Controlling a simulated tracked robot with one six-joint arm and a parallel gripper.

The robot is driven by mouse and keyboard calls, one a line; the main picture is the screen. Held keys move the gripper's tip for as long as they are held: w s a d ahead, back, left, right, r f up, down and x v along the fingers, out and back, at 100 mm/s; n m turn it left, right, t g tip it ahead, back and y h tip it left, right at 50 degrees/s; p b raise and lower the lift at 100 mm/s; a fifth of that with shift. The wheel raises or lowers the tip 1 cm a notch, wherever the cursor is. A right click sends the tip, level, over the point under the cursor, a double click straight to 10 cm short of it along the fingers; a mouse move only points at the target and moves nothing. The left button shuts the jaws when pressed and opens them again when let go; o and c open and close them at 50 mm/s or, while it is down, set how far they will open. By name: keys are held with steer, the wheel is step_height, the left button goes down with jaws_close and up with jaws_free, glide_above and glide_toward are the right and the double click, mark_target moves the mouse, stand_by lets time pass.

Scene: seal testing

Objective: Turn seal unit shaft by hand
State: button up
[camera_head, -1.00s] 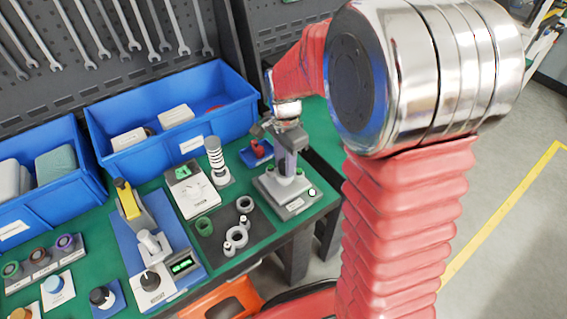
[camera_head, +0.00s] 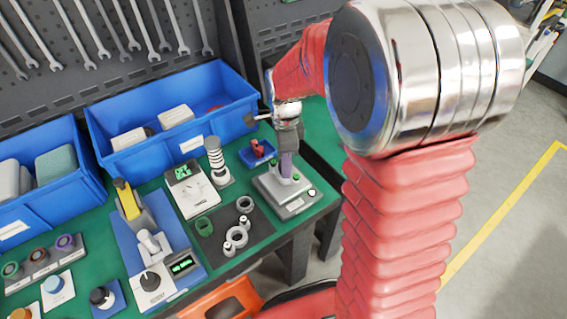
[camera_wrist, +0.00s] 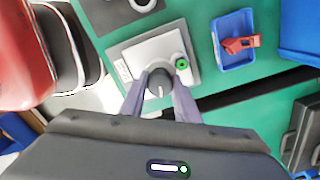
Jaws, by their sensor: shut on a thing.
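The seal unit (camera_head: 281,203) is a grey square plate with green-topped parts near the right end of the green bench. It also shows in the wrist view (camera_wrist: 142,48), with one green-ringed post right of the shaft. My gripper (camera_head: 287,172) points straight down over its middle. In the wrist view my gripper (camera_wrist: 160,90) has its two purple-grey fingers on either side of the round grey shaft top (camera_wrist: 160,78), shut on it. The shaft's lower part is hidden from the wrist view.
A small blue tray (camera_head: 258,153) with a red object sits just behind the unit. Blue bins (camera_head: 180,115) line the back.

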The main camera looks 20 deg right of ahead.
steer(key=shift+s+d+m, duration=0.1)
steer(key=shift+s+m, duration=0.05)
steer(key=shift+m, duration=0.95)
steer(key=shift+f+m, duration=0.1)
steer(key=shift+m, duration=0.4)
steer(key=o, duration=1.1)
steer(key=shift+c, duration=0.2)
steer(key=shift+r, duration=0.5)
step_height(320, 180, up, 13)
